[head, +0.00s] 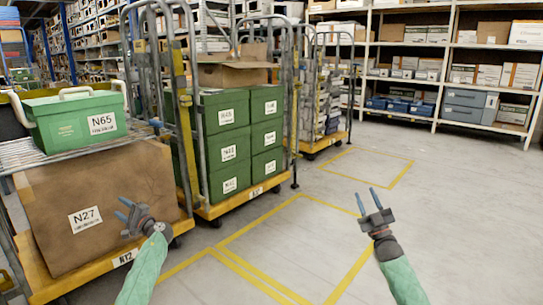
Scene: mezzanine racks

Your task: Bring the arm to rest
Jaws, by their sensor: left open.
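My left gripper (121,208) is at the lower left, in front of the brown box (110,190) labelled N27. Its two blue-grey fingers are apart and point left, with nothing between them. I cannot tell whether it touches the box. My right gripper (366,193) is right of centre, over the bare grey floor. Its two fingers stand apart and point up and away, with nothing between them. Both green-sleeved forearms come in from the bottom edge.
A green tote (75,120) labelled N65 sits on the wire shelf of the left cart. A roll cage (258,205) holds several stacked green boxes (228,145). Racks (437,100) line the back. Yellow-marked floor (300,235) lies clear in the middle and right.

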